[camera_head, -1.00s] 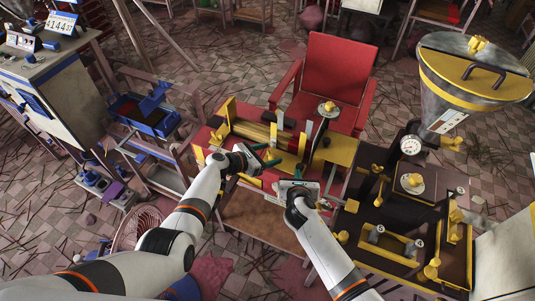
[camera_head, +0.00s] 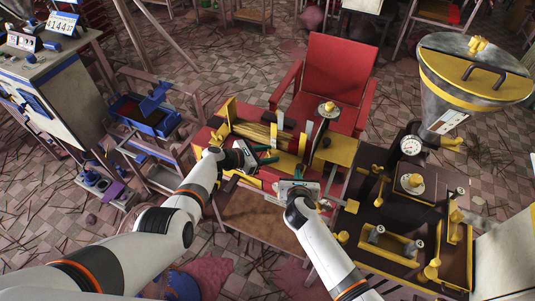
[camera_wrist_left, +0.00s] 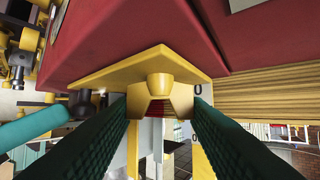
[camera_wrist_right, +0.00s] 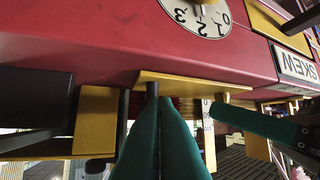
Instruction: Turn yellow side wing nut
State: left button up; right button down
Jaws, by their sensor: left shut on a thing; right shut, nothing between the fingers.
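The yellow wing nut (camera_wrist_left: 160,92) sits under a yellow plate (camera_wrist_left: 135,68) on the red machine in the left wrist view. My left gripper (camera_wrist_left: 166,108) is shut on it, with a green finger on each side. In the head view my left gripper (camera_head: 265,156) is at the front of the red and yellow press (camera_head: 262,133); the nut is too small to make out there. My right gripper (camera_head: 298,180) is shut and empty to its right. In the right wrist view its fingers (camera_wrist_right: 163,100) are together just below a yellow plate (camera_wrist_right: 190,83).
A dial (camera_wrist_right: 195,14) and a SKEW label (camera_wrist_right: 297,64) are on the red housing. A green finger, apparently my left gripper's, is close on the right there. A red chair (camera_head: 338,75) stands behind the press; a dark bench with yellow fittings (camera_head: 400,245) is to the right.

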pick_arm(q)
jog(key=o, duration=1)
jog(key=v, duration=1.2)
jog(key=shift+r, duration=0.15)
